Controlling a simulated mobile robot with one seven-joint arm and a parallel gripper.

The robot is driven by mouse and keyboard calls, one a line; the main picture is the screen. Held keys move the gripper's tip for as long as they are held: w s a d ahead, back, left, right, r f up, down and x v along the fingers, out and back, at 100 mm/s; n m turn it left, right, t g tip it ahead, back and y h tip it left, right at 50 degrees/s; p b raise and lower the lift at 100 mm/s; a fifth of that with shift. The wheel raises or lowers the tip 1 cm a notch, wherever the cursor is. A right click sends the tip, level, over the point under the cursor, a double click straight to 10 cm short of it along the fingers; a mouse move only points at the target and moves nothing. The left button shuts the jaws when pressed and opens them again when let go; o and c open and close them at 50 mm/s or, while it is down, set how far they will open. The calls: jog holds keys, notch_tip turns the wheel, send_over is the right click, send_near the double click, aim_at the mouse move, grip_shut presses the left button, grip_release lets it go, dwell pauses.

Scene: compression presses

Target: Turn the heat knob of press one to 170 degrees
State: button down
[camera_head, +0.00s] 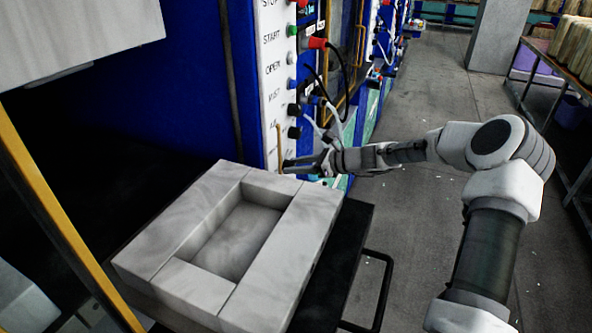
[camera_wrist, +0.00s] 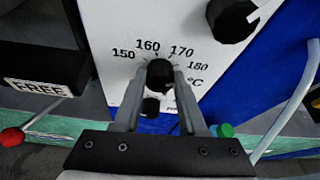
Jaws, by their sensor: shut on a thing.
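The heat knob (camera_wrist: 160,72) is a small black knob on the white panel of press one. Its printed scale (camera_wrist: 165,49) reads 150, 160, 170 and 180 °C around the knob's upper side. My gripper (camera_wrist: 162,84) has one finger on each side of the knob and is shut on it. I cannot make out clearly where the knob's pointer stands. In the head view, my gripper (camera_head: 325,162) reaches the lower end of the labelled control panel (camera_head: 271,88), where the knob itself is hard to see.
A black block marked FREE (camera_wrist: 38,87) is at left. A grey mould (camera_head: 315,222) stands in front of the press. The aisle floor (camera_head: 410,240) is clear.

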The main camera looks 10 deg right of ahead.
jog(key=n+t+b, duration=0.1)
jog(key=b, duration=0.5)
jog(key=n+t+b, duration=0.1)
jog(key=n+b, duration=0.1)
jog(key=b, duration=0.4)
jog(key=n+t+h+b, duration=0.1)
jog(key=n+b, duration=0.1)
jog(key=b, duration=0.3)
jog(key=shift+s+a+f+b, duration=0.1)
jog(key=shift+s+f+b, duration=0.15)
jog(key=shift+f+b, duration=0.15)
jog(key=shift+r+b, duration=0.3)
jog(key=shift+b, duration=0.3)
jog(key=shift+c, duration=2.3)
grip_release()
